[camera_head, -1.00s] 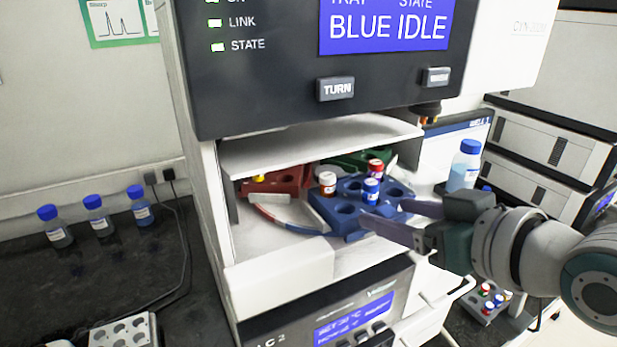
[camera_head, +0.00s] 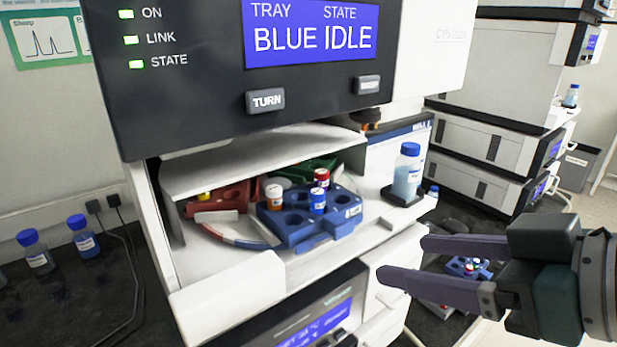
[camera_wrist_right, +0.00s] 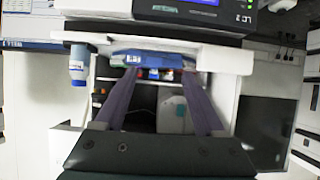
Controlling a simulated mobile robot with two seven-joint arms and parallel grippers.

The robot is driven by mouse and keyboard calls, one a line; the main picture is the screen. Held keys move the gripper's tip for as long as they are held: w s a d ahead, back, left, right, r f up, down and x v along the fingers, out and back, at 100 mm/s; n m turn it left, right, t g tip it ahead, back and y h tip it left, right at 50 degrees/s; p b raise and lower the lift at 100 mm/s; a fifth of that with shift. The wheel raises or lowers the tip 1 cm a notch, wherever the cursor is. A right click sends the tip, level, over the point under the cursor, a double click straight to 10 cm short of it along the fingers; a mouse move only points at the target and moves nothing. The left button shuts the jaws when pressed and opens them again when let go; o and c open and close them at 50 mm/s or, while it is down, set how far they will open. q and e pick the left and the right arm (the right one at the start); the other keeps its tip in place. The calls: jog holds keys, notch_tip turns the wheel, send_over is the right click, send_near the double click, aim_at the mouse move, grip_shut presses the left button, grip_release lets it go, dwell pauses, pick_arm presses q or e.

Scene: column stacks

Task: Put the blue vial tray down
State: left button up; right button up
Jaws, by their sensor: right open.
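The blue vial tray (camera_head: 289,225) sits on the carousel inside the open bay of the machine, with vials with orange, red and blue caps standing in it. It also shows in the right wrist view (camera_wrist_right: 160,58), seen edge-on beyond the fingers. My right gripper (camera_head: 402,260) is open and empty, in front of the bay and to the right of the tray, clear of it. Its two fingers also show in the right wrist view (camera_wrist_right: 160,80). My left gripper is not in view.
A red tray (camera_head: 222,197) and a green tray (camera_head: 305,170) share the carousel. A blue-capped bottle (camera_head: 407,174) stands at the bay's right on a dark holder. The display (camera_head: 312,34) reads BLUE IDLE. The machine's front panel overhangs the bay.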

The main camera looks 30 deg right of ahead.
jog(key=s+a+f+n+g, duration=0.1)
jog(key=s+a+f+g, duration=0.55)
jog(key=s+g, duration=0.25)
notch_tip(320, 180, up, 24)
jog(key=p, duration=2.5)
jog(key=shift+s+d+h, duration=0.15)
jog(key=shift+d+h, duration=0.05)
jog(key=shift+h, duration=0.2)
